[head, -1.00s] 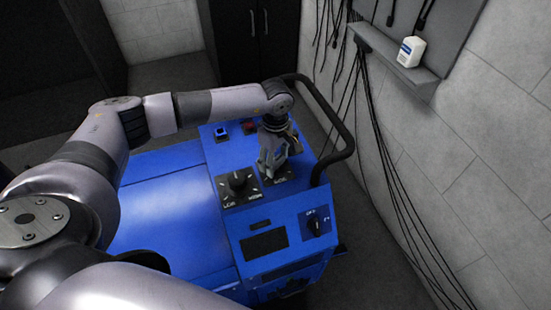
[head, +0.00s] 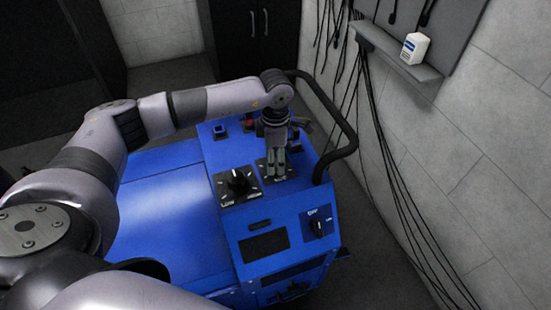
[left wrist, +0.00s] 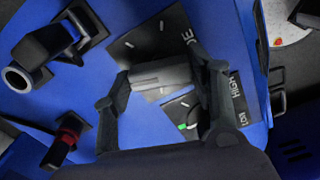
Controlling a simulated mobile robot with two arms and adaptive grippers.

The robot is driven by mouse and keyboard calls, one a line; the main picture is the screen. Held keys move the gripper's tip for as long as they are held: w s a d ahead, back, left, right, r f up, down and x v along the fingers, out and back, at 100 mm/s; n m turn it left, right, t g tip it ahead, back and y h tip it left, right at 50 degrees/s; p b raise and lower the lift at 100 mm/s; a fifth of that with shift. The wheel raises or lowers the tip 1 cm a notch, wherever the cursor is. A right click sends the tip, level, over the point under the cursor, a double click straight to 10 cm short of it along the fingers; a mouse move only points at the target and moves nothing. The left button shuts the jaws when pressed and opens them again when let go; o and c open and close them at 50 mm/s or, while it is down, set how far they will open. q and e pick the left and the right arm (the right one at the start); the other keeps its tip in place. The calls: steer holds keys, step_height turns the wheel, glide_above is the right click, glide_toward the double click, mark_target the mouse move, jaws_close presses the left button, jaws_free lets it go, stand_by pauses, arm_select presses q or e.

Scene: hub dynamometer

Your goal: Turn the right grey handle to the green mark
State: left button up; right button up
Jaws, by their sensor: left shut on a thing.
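My left gripper (head: 277,176) points down onto the right dial plate on top of the blue machine (head: 160,205). In the left wrist view the grey handle (left wrist: 160,76) lies between its two fingers, and the gripper is shut on it. In the head view the gripper hides most of this handle. My right gripper is not in view.
A black knob (head: 238,181) on its own plate stands just left of the gripper. An OFF switch (head: 319,226) is on the front panel. A thick black rail (head: 345,130) curves along the right side. Cables hang on the wall.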

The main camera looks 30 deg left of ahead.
arm_select(q)
steer(key=shift+a+n+b, duration=0.1)
steer(key=shift+n+b, duration=0.3)
steer(key=shift+n, duration=1.2)
steer(key=o, duration=1.2)
steer(key=shift+c, duration=0.2)
step_height(320, 180, up, 12)
